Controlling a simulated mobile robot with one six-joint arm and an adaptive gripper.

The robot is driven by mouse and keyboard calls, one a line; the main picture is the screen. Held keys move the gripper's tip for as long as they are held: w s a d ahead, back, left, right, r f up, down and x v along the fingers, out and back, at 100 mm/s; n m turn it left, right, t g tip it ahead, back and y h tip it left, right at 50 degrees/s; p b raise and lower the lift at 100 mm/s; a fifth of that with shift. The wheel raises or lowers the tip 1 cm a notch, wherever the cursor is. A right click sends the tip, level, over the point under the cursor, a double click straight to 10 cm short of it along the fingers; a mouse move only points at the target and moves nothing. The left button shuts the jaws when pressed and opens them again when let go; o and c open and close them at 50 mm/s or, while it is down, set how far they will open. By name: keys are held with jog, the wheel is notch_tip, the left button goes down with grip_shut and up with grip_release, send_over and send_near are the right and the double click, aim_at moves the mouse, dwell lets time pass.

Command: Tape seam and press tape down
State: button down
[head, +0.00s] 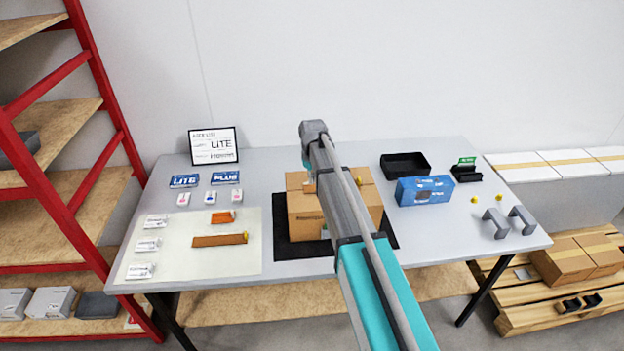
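A brown cardboard box (301,217) stands on a black mat (291,248) in the middle of the table. My arm crosses in front of the box and hides its middle, including most of its top seam. I cannot tell whether tape lies on the seam. My gripper is hidden behind my own arm, so its fingers and anything in them do not show. A brown strip with a yellow end (219,240) lies on the pale sheet at the left. A small orange-brown item (222,217) lies just behind it. I cannot tell which of these, if either, is the tape.
A black tray (405,165), a blue box (425,190) and grey brackets (496,222) occupy the right. Red-framed shelving (110,115) borders the table's left.

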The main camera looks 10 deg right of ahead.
jog(key=shift+f+b, duration=1.2)
jog(key=shift+f, duration=0.1)
dwell(1.6)
jog(key=shift+r, duration=0.15)
jog(key=shift+r+p, duration=2.95)
jog(key=shift+p, duration=0.1)
jog(key=shift+d, duration=0.15)
jog(key=d+r+p, duration=0.3)
jog(key=d, duration=0.3)
jog(key=shift+f, duration=0.1)
notch_tip(320, 180, down, 6)
jog(key=b, duration=0.6)
jog(key=shift+f, duration=0.15)
